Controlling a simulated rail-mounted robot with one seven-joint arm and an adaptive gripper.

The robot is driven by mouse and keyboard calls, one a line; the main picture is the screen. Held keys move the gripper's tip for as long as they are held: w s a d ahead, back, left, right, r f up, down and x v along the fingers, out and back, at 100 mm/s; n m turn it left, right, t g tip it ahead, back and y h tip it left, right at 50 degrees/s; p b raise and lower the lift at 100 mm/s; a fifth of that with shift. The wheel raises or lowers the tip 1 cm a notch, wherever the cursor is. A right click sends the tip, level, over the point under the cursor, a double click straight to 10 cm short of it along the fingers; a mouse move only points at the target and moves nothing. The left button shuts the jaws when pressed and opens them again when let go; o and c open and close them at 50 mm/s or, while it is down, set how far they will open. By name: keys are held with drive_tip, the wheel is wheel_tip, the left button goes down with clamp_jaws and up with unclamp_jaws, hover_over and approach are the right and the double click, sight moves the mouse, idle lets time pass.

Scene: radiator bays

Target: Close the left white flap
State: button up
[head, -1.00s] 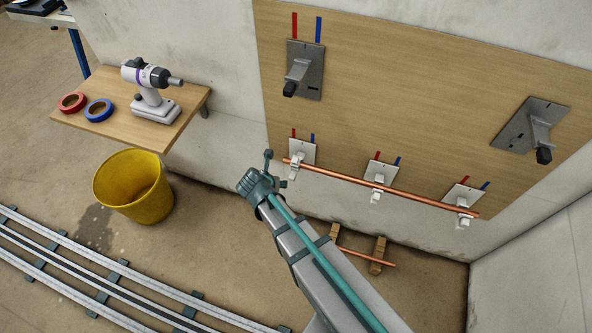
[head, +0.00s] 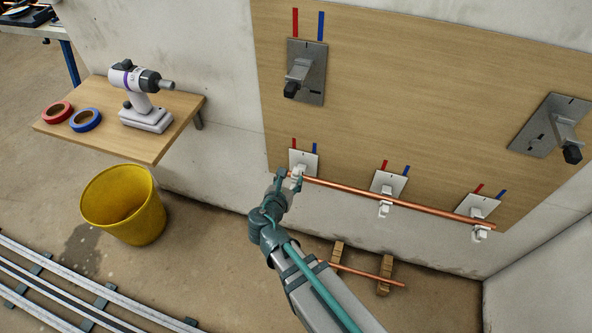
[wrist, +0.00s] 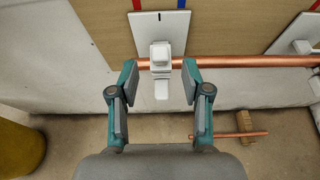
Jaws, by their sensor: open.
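The left white clip stands on its white plate (wrist: 143,28) at the left end of the copper pipe (wrist: 245,62). In the wrist view, a white block (wrist: 160,54) sits at the pipe and a narrower white flap (wrist: 161,90) hangs below it, so the flap looks open. My gripper (wrist: 160,68) is open, with one finger on each side of the clip, near the pipe's height. I cannot tell whether the fingers touch anything. In the head view, my gripper (head: 288,177) partly hides the left clip and the pipe's end.
A middle clip (head: 384,207) and a right clip (head: 480,232) hold the same pipe. Grey brackets (head: 305,70) are fixed higher on the wooden board (head: 420,90). A shelf with a drill (head: 143,95) and a yellow bucket (head: 125,205) are at left. Another pipe (head: 370,274) lies low on wooden blocks.

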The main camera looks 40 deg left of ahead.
sight(297, 169)
drive_tip(key=x, duration=0.6)
drive_tip(key=shift+w+a+f, duration=0.1)
drive_tip(key=shift+w+f, duration=0.1)
drive_tip(key=shift+w, duration=0.1)
drive_tip(key=shift+c, duration=0.3)
clamp_jaws()
drive_tip(key=shift+w+a+r+g+p, duration=0.1)
drive_tip(key=shift+r+g+p, duration=0.2)
drive_tip(key=shift+p, duration=0.95)
drive_tip(key=p, duration=0.3)
drive_tip(key=shift+w+g+p, duration=0.2)
drive_tip(key=shift+g+p, duration=0.1)
drive_tip(key=shift+g, duration=0.1)
drive_tip(key=p, duration=0.3)
drive_tip(key=shift+w+a+g+h, duration=0.1)
drive_tip(key=shift+w+g+h, duration=0.05)
drive_tip(key=shift+g+h, duration=0.15)
drive_tip(key=g+p, duration=0.1)
drive_tip(key=p, duration=0.3)
drive_tip(key=g+p, duration=0.1)
drive_tip(key=p, duration=0.3)
drive_tip(key=shift+w+a+f+h+p, duration=0.1)
drive_tip(key=shift+w+f+h+p, duration=0.05)
drive_tip(key=shift+w+h+p, duration=0.2)
drive_tip(key=shift+f+g+p, duration=0.3)
drive_tip(key=shift+p, duration=0.3)
